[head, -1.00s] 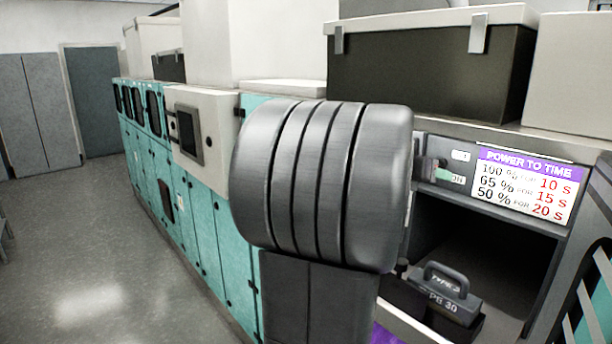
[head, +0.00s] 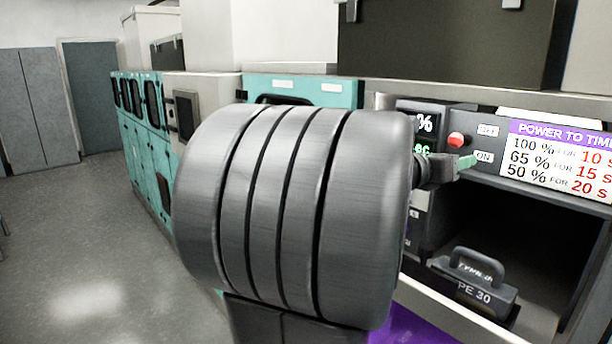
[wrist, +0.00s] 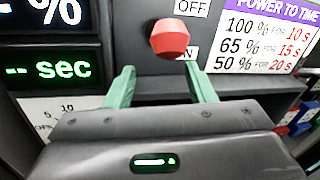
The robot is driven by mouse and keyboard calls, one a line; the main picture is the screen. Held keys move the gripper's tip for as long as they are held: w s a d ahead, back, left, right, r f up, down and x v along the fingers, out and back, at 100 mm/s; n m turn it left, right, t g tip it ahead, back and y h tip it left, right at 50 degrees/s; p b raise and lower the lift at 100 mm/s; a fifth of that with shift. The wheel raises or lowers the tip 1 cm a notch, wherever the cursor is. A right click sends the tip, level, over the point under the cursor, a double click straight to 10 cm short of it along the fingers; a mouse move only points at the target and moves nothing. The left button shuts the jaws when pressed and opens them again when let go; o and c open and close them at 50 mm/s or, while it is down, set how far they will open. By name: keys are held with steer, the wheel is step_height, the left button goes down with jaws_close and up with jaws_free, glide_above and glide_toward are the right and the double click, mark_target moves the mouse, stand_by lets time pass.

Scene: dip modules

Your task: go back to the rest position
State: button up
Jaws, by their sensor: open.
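My gripper shows in the wrist view (wrist: 162,88) with two green fingers spread apart and nothing between them. It points at the control panel, just below a red knob (wrist: 169,39) set between the OFF and ON labels. In the head view my gripper (head: 466,163) shows only a small green part at the panel, right of my large grey arm link. The red knob (head: 456,140) is just above it there. My arm hides part of the panel and of the bay below.
A dark module marked TYPE and PE 30 (head: 470,283) with a handle sits in the open bay (head: 535,235). A POWER TO TIME chart (head: 565,158) is on the panel. Displays (wrist: 52,70) read "-- sec" and "%". Teal cabinets (head: 150,140) line the left, with clear floor (head: 80,250) beside them.

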steer(key=b+v, duration=0.1)
steer(key=v, duration=0.8)
steer(key=shift+s+a+r, duration=0.2)
steer(key=shift+a, duration=0.05)
